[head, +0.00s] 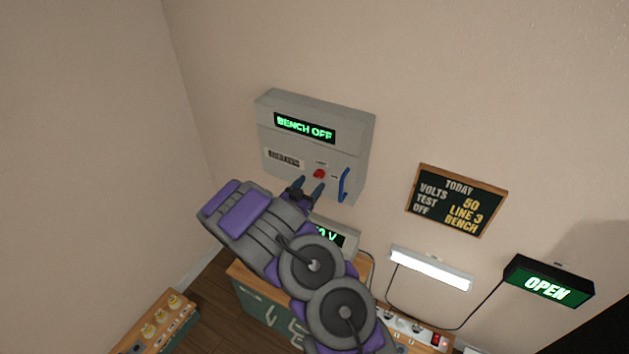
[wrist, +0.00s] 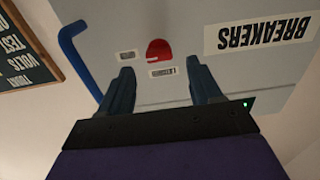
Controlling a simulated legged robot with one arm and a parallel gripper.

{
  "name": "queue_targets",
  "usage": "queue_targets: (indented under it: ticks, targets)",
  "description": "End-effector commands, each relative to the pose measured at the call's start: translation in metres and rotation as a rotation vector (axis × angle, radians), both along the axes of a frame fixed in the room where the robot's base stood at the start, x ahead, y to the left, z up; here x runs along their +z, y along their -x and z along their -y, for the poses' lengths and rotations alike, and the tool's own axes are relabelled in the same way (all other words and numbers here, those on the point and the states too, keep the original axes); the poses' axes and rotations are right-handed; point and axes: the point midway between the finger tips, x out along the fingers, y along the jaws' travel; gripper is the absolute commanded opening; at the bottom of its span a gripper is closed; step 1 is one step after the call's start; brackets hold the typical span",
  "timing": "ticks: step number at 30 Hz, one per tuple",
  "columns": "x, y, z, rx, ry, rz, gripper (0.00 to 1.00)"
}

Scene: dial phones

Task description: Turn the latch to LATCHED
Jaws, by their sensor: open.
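A grey breaker box (head: 350,130) hangs on the wall with a "BENCH OFF" display (head: 305,128). A red knob (head: 319,174) on its front, likely the latch, also shows in the upside-down wrist view (wrist: 159,48). A pale mark on its edge lies at lower left there. A small label (wrist: 163,71) sits just below it and another (wrist: 127,56) to its left; their words are too small to read surely. My gripper (head: 309,187) is open in front of the box. In the wrist view its fingertips (wrist: 162,75) stand either side of the knob's line, apparently short of it.
A blue handle (head: 344,184) sticks out at the box's right side, close to my gripper. A "BREAKERS" label (wrist: 262,33) is on the box. A chalkboard (head: 457,201), a lit lamp (head: 431,268) and an OPEN sign (head: 548,281) are to the right. A bench (head: 262,305) stands below.

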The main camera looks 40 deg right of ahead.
Motion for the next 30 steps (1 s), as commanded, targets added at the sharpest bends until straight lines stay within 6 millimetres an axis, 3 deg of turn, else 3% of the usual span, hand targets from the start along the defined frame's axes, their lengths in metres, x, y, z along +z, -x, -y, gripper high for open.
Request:
queue_targets:
  ticks: [9, 21, 30]
  targets:
    - [0.000, -0.012, 0.030, -0.001, -0.001, 0.002, 0.64]
    - [0.000, -0.014, 0.034, 0.001, 0.000, -0.001, 0.64]
    - [0.000, -0.014, 0.034, 0.001, 0.000, -0.001, 0.37]
